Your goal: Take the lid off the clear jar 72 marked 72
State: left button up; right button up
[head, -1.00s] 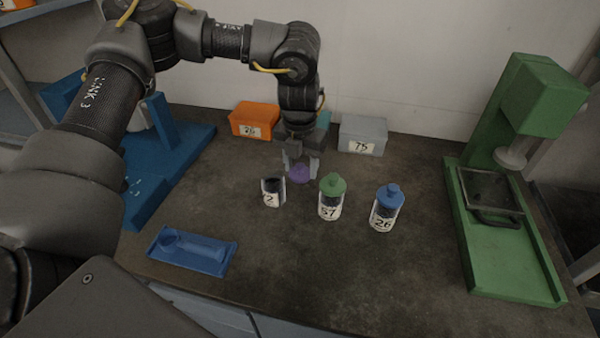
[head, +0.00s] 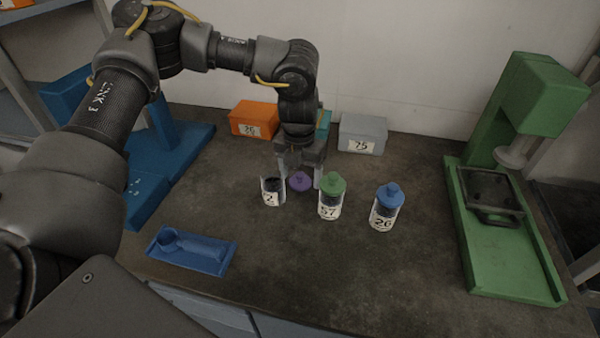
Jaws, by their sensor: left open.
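The clear jar 72 (head: 271,197) stands upright on the dark bench, its top open and dark contents inside. Only a "2" of its label reads clearly. The purple lid (head: 300,183) lies on the bench just right of the jar, apart from it. My left gripper (head: 300,181) is over the lid with its fingers spread wide on either side, not gripping it. Its left finger is close behind the jar; I cannot tell whether they touch. My right gripper is not in view.
Jar 57 (head: 330,208) with a green lid stands close to the right of the purple lid, then jar 26 (head: 383,218) with a blue lid. Orange (head: 252,122) and grey (head: 361,137) boxes stand behind. A blue scoop tray (head: 195,258) lies front left; a green press (head: 510,265) stands right.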

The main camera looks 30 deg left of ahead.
aim_at(299, 173)
pick_arm(q)
jog(key=shift+r, duration=0.2)
notch_tip(299, 173, up, 12)
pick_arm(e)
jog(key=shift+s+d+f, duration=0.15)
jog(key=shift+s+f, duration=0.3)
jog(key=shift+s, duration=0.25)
pick_arm(q)
jog(key=shift+s+a, duration=0.1)
